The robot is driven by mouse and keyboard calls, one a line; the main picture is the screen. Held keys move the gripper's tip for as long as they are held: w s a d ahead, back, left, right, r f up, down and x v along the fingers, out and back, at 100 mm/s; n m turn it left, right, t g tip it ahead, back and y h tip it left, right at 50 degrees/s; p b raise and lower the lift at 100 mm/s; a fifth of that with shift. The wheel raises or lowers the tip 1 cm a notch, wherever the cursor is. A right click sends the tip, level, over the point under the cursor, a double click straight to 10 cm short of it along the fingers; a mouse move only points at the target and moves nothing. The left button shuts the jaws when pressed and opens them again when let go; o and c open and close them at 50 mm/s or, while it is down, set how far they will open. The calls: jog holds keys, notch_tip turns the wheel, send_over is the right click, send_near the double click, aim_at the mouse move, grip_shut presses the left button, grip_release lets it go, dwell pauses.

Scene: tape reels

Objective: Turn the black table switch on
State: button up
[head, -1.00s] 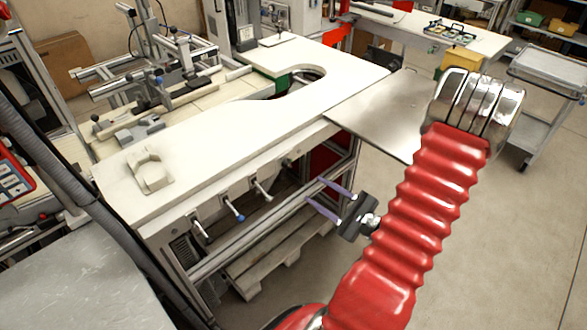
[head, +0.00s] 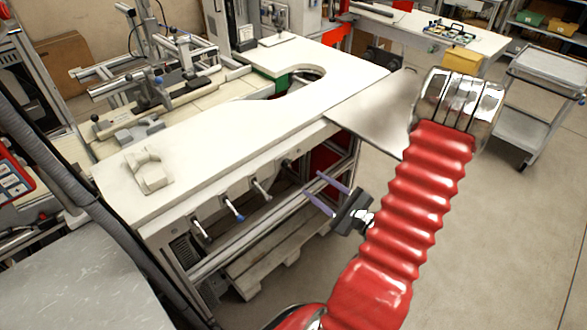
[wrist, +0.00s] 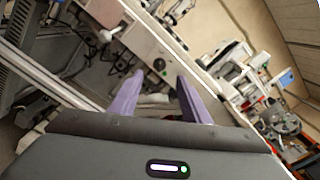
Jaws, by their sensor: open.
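A round black knob (wrist: 160,64), which looks like the black table switch, sits on the table's pale front panel in the wrist view. It lies beyond and between my two purple fingers. In the head view a small dark knob (head: 287,163) shows under the front edge of the white table (head: 200,130). My gripper (head: 313,184) is open and empty, to the right of and below that knob, apart from it. In the wrist view my gripper (wrist: 160,76) has its fingers spread with nothing between them. The knob's exact setting is too small to read.
Levers with a blue tip (head: 237,216) and white tips (head: 200,230) stick out along the table front, left of the knob. A metal side plate (head: 380,115) juts out above my gripper. A wooden pallet (head: 265,265) lies below.

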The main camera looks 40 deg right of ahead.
aim_at(289, 166)
jog(key=shift+w+a, duration=0.2)
jog(key=shift+w, duration=5.05)
jog(key=shift+c, duration=0.3)
jog(key=c, duration=0.9)
jog(key=shift+d, duration=0.2)
jog(key=shift+c, duration=0.4)
jog(key=shift+a, duration=0.15)
